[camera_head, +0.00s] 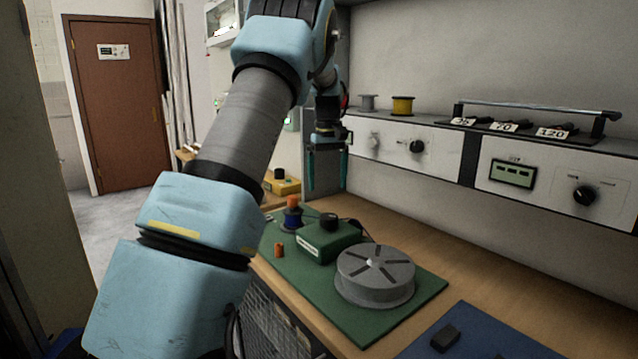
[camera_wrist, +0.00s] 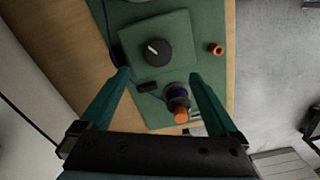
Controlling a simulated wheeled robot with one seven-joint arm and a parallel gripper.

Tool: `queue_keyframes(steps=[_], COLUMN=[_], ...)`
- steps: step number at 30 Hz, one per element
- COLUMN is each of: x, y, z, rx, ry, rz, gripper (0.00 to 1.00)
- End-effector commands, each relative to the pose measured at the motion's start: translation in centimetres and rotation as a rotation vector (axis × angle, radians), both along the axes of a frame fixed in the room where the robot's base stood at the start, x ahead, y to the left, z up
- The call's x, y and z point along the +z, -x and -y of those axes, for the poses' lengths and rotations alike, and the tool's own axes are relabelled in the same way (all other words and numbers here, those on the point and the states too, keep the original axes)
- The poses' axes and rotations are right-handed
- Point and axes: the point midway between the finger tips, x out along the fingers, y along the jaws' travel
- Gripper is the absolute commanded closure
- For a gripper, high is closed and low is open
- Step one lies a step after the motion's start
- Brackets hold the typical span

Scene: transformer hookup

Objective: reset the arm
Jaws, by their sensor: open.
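My gripper (camera_head: 328,172) hangs above the far end of the workbench, fingers pointing down, apart and empty. In the wrist view my gripper (camera_wrist: 160,88) shows two teal fingers spread wide with nothing between them at fingertip height. The wrist view also shows the green box (camera_wrist: 180,55) and the orange-topped post (camera_wrist: 178,98). My arm hides the near left part of the bench in the head view.
A grey round drum (camera_head: 375,278) and a small orange ring (camera_head: 278,250) sit on the green mat. A blue mat (camera_head: 475,335) lies at front right. A shelf panel (camera_head: 430,150) with spools and a handled rack runs along the wall. A yellow box (camera_head: 283,185) stands farther back.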

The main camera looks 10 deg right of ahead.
Motion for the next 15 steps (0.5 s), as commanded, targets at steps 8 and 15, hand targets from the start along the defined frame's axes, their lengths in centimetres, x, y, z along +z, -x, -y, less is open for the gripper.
queue_keyframes(steps=[8,15], x=[-1.4,-4.1], y=[5.3,14.9], z=[-7.7,-14.4], rx=[-0.028,-0.117], ry=[0.024,0.028], rz=[0.027,0.080], gripper=[0.04,0.04])
